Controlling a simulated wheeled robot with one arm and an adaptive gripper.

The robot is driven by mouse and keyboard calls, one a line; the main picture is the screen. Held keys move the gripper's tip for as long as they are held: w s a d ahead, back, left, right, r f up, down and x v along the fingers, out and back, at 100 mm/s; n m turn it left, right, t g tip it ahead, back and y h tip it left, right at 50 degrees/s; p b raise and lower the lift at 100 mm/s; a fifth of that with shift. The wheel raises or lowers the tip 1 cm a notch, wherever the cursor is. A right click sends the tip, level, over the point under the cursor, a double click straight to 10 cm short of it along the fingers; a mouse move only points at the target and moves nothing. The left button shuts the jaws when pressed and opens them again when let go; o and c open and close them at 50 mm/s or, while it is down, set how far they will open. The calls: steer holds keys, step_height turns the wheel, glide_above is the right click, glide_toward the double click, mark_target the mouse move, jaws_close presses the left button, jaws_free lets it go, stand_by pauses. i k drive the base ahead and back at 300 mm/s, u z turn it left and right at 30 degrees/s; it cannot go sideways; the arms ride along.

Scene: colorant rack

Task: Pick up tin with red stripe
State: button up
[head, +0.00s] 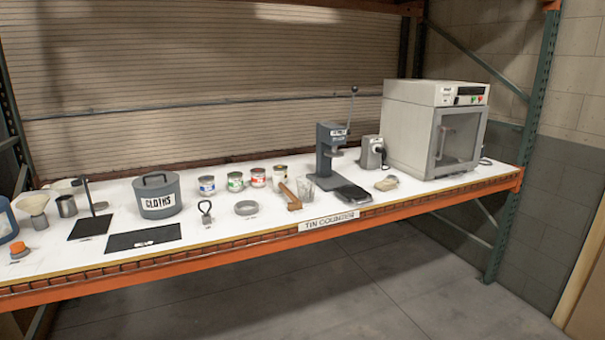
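In the head view, a small tin with a red stripe (258,178) stands upright on the white shelf top, in a row of small tins. A green-striped tin (235,182) is just to its left, and a blue-striped tin (207,186) is further left. A taller pale tin with a yellowish band (280,174) stands close on its right. My gripper is not in view.
A grey CLOTHS bin (159,194) stands left of the tins. A lever press (331,155) and a large oven-like box (434,128) stand right.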

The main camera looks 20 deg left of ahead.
mark_target(258, 180)
steer(key=z, duration=0.15)
steer(key=i, duration=1.95)
steer(key=u, duration=0.6)
steer(key=i, duration=0.95)
steer(key=u, duration=1.55)
steer(key=i, duration=0.7)
steer(key=u, duration=0.55)
